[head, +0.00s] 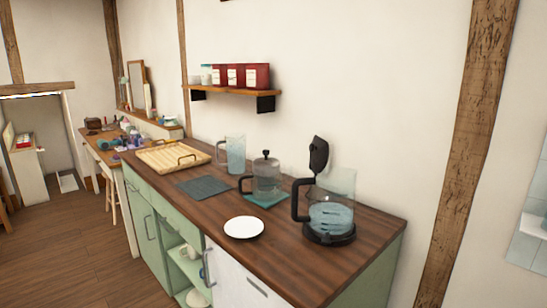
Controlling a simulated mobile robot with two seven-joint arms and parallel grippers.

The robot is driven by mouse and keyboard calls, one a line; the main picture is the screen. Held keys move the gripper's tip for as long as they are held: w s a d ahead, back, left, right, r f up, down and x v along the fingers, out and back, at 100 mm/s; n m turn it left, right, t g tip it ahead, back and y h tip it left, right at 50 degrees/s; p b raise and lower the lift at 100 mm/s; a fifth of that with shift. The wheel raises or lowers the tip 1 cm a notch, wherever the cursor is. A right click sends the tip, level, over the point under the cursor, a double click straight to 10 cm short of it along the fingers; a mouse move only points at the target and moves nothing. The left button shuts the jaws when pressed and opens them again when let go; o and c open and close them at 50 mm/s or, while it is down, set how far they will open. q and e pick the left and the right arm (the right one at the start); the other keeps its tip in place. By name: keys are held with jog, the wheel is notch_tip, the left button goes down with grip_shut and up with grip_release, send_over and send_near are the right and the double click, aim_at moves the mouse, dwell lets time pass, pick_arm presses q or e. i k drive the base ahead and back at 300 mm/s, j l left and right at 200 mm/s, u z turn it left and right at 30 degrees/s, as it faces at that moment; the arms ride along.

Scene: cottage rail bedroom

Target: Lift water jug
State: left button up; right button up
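A clear glass jug (236,156) with a handle on its left side stands toward the back of the wooden counter (205,222), between the tray and the French press. It is upright and looks pale blue. A dark slate-coloured mat (203,187) lies flat in front of it. Neither of my grippers shows in the head view.
A French press (266,180) stands on a teal mat. A glass kettle (331,215) with a black handle and raised lid stands near the right end. A white plate (244,228) lies near the front edge. A slatted wooden tray (158,159) lies at left; a shelf (232,91) hangs above.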

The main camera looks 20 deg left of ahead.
aim_at(236, 142)
jog(key=j+z, duration=0.7)
jog(key=z, duration=0.2)
jog(key=j+z, duration=0.2)
jog(key=j, duration=0.25)
jog(key=k+j+z, duration=0.15)
jog(key=j, duration=0.25)
jog(key=k+j, duration=0.1)
jog(key=j, duration=0.2)
jog(key=j+z, duration=0.1)
jog(key=j, duration=0.2)
jog(key=k+j, duration=0.15)
jog(key=j, duration=0.15)
